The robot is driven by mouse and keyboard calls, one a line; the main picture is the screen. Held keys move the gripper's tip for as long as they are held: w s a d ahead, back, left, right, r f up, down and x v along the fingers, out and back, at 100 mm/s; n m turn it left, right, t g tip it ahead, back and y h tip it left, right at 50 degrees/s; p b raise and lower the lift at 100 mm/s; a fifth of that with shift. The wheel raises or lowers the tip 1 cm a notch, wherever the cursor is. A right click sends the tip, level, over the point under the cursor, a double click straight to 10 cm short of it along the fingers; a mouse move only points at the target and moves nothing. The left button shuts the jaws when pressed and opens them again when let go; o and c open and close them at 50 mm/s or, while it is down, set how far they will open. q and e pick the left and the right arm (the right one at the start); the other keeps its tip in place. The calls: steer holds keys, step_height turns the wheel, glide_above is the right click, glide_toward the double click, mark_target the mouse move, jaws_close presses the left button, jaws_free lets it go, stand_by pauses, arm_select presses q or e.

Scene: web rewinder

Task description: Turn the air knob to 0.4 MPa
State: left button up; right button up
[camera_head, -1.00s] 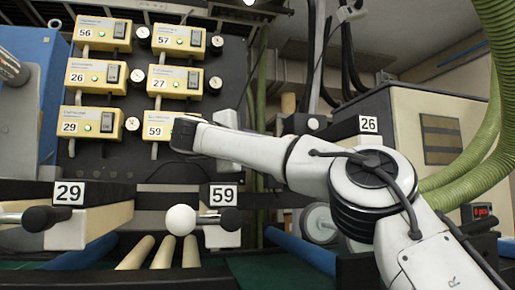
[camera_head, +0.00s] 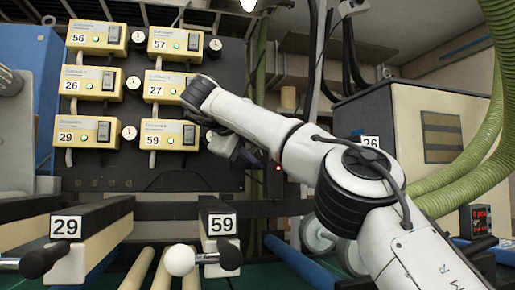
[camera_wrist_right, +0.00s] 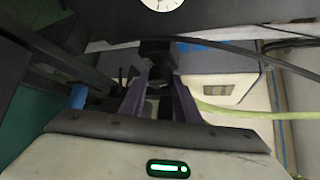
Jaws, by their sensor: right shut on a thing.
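My right gripper (camera_head: 248,156) is below the bent wrist in the head view, right of the lower yellow boxes and in front of the dark panel's right edge. In the right wrist view its two purple fingers (camera_wrist_right: 158,76) are closed around a dark, blocky thing (camera_wrist_right: 157,50), which looks like the air knob. Its markings cannot be read. My wrist and forearm hide it in the head view. A white dial gauge (camera_wrist_right: 163,4) is cut off at the top of the wrist view; its needle is not readable. My left gripper is not in view.
Yellow numbered boxes (camera_head: 169,135) with small round gauges fill the panel left of my wrist. A cream cabinet (camera_head: 430,130) and green hose (camera_head: 497,50) stand right. A red-digit display (camera_head: 480,220) is lower right.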

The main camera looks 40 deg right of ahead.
steer(key=shift+r+y, duration=0.1)
steer(key=shift+y, duration=0.2)
steer(key=o, duration=1)
steer(key=shift+o, duration=0.2)
steer(key=v, duration=1)
steer(key=shift+a, duration=0.2)
